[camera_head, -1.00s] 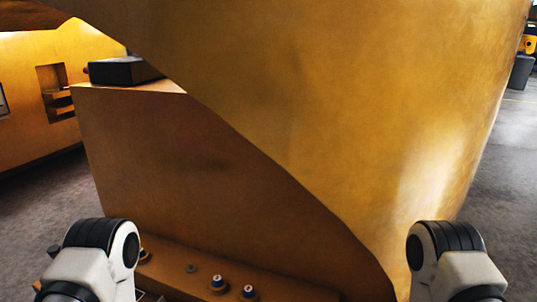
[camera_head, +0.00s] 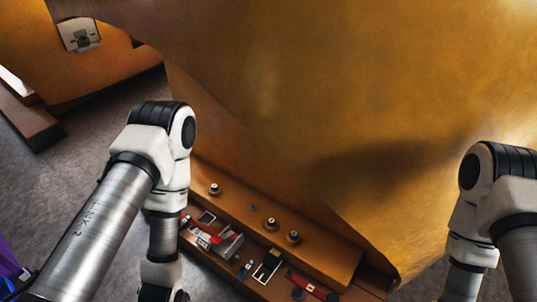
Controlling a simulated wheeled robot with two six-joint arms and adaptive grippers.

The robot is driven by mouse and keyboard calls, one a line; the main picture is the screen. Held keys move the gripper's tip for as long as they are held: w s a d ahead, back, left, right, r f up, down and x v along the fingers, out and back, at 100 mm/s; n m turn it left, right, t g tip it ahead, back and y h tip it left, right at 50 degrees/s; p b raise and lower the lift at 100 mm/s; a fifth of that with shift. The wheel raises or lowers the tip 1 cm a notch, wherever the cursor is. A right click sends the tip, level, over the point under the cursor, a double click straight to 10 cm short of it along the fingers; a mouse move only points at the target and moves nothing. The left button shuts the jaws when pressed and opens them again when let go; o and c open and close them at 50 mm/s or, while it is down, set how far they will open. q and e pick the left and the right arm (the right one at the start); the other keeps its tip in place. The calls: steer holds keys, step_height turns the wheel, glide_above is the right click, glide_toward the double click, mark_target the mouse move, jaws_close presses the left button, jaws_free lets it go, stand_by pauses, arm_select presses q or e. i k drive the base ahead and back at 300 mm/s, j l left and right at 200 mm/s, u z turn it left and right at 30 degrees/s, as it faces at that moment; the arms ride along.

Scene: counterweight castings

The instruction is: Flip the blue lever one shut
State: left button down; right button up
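A low shelf (camera_head: 325,262) at the foot of a large yellow-brown casting carries several small fittings. A small blue part (camera_head: 245,268) shows on the lower step, between a red-and-grey fitting (camera_head: 215,238) and a black-framed piece (camera_head: 268,267). It may be the blue lever, but it is too small to tell its shape or whether it is open or shut. My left arm reaches down just left of these fittings, and my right arm hangs at the right edge. Neither gripper's fingers show; both lie beyond the bottom of the picture.
The big casting (camera_head: 290,90) overhangs the shelf and fills the upper right. Round knobs (camera_head: 271,224) stand on the upper step. A red bar with dark round ends (camera_head: 305,284) lies farther right.

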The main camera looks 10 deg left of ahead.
mark_target(244, 271)
steer(key=k+l+u, duration=0.15)
steer(key=u, duration=0.2)
steer(key=k+l+u, duration=0.1)
steer(key=u, duration=0.25)
steer(key=i+l+z, duration=0.2)
steer(key=l, duration=0.15)
steer(key=k, duration=0.1)
